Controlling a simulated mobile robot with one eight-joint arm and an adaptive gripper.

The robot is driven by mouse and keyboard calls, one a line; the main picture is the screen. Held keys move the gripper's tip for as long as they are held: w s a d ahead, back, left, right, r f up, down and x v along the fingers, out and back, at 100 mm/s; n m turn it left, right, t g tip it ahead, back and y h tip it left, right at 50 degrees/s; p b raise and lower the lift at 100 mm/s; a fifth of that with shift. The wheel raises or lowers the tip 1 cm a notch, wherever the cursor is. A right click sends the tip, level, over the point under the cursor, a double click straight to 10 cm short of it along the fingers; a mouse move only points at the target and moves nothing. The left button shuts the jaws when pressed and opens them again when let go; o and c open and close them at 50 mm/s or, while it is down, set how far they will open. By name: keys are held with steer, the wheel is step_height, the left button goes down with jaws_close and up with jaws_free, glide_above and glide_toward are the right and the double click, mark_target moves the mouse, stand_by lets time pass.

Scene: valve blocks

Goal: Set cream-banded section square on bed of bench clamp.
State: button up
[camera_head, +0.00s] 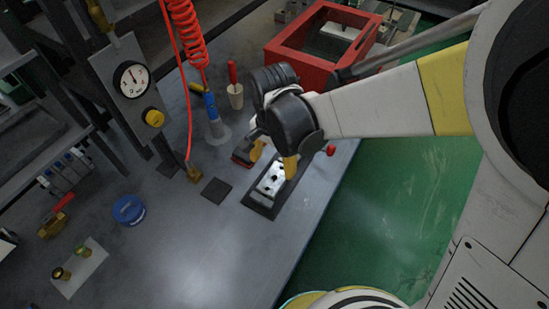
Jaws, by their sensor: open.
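My gripper (273,160) is over the bench near its right edge, with its yellow fingertips apart and nothing visible between them. Just below it, a pale, silvery block with dark spots (270,186) lies on a long dark base (259,208). One fingertip overlaps the block's far end in the picture; I cannot tell whether it touches. A cream band cannot be made out at this size. A dark red-edged piece (243,158) sits left of the gripper, partly hidden. A red knob (331,150) shows to the right. I cannot tell for sure which part is the clamp.
A red open-topped box (277,53) with a pale block (340,31) inside stands behind. A red coiled hose (187,35), a gauge panel (132,78) and a cup (235,96) are at the back left. A blue round tin (128,210) stands left.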

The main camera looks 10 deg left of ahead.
steer(key=shift+r+p, duration=0.45)
steer(key=shift+r, duration=1.45)
steer(key=s+d+r+n+t, duration=0.1)
steer(key=d+r, duration=0.3)
steer(key=d, duration=0.4)
steer(key=s+d+r+n+t, duration=0.2)
steer(key=d+r+t, duration=0.1)
steer(key=d, duration=0.6)
steer(key=s+d+r+n+t, duration=0.1)
steer(key=d+r+t, duration=0.2)
steer(key=d, duration=0.6)
step_height(320, 180, up, 2)
steer(key=shift+s+r+n, duration=0.1)
steer(key=shift+s+n, duration=0.2)
steer(key=shift+s, duration=0.1)
steer(key=shift+a, duration=0.1)
